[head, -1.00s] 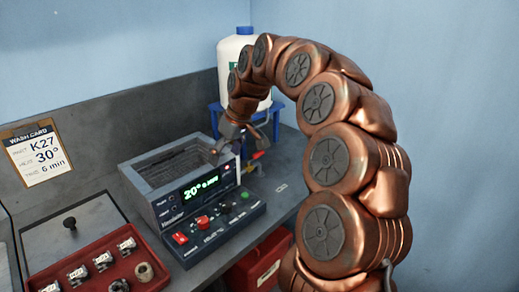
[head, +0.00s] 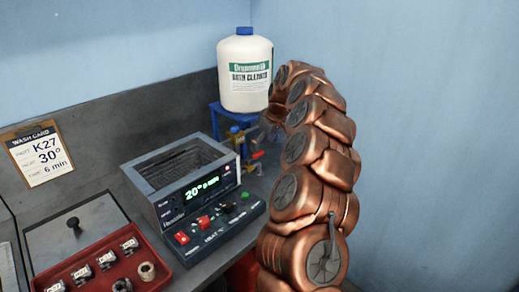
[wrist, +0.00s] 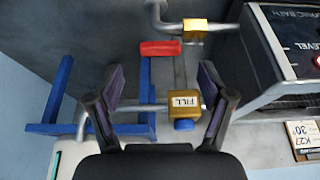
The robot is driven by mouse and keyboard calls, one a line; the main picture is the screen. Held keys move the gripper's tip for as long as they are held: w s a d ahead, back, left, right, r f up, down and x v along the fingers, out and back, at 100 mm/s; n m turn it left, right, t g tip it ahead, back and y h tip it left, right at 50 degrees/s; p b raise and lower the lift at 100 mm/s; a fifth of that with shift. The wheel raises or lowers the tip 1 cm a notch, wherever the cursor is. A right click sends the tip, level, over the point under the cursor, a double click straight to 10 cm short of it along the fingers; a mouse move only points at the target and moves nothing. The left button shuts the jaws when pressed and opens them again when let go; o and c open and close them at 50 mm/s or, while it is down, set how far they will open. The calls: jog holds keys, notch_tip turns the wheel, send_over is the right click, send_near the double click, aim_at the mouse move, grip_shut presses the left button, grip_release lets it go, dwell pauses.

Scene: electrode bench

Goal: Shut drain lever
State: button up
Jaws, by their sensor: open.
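A second brass valve (wrist: 184,103), labelled FILL, has a blue knob or handle end (wrist: 183,125). My gripper (wrist: 161,80) is open and empty. Its two fingers stand apart, with the red handle beyond them and the FILL valve seen between them. I cannot tell whether the drain is open.
The ultrasonic bath (head: 222,158) stands beside the valves. A blue stand (wrist: 50,120) with a white jug (head: 245,85) is close by. A red tray (head: 105,277) of small parts and a wash card (head: 40,153) are farther left.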

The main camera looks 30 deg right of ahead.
aim_at(258, 153)
jog(key=shift+p+x, duration=0.55)
jog(key=shift+x, duration=1.75)
jog(key=shift+a, duration=0.1)
grip_shut()
